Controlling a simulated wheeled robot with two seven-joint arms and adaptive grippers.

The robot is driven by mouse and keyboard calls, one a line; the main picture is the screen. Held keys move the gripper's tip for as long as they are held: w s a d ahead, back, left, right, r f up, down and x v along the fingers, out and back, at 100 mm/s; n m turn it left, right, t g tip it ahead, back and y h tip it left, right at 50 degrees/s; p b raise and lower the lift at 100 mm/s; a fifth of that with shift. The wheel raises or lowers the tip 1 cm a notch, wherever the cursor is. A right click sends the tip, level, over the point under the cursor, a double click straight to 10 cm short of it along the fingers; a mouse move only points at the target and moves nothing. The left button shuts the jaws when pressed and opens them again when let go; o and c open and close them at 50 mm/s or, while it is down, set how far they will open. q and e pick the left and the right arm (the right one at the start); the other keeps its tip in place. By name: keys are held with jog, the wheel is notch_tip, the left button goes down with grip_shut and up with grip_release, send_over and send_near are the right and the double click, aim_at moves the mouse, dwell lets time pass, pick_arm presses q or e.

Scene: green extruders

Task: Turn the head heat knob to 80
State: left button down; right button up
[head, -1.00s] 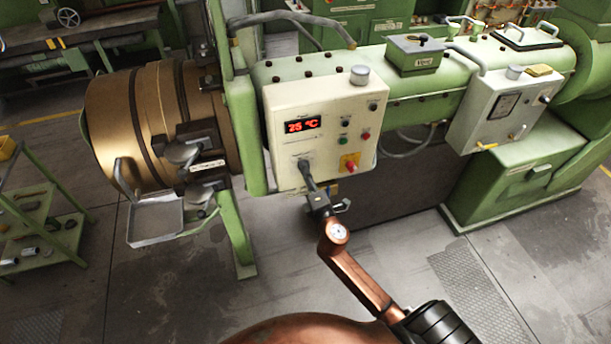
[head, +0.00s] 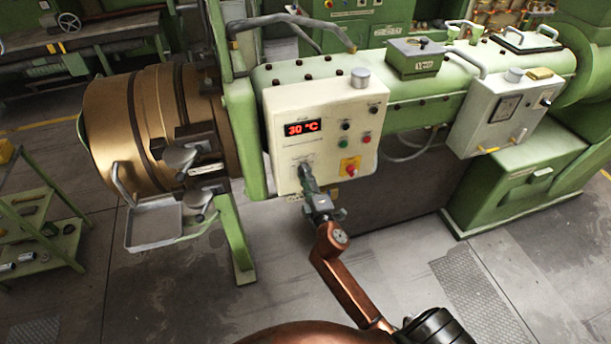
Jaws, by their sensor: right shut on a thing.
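The cream control box (head: 335,105) on the green extruder carries a red display (head: 303,128) that reads 30 °C. The head heat knob is at the box's lower left, mostly hidden behind my right gripper (head: 306,178). My right gripper reaches up from below with its fingertips at the knob and is shut on it. My left gripper is not in the head view.
Small buttons and a red knob on a yellow plate (head: 350,167) sit just right of my right gripper. A metal tray (head: 153,225) hangs to the left under the brass-coloured extruder head (head: 150,125). A second grey box (head: 503,112) is at the right. The floor below is clear.

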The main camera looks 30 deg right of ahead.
jog(key=o, duration=1.2)
jog(key=shift+c, duration=0.2)
jog(key=r+v, duration=0.1)
jog(key=v, duration=1.1)
jog(key=shift+f, duration=0.45)
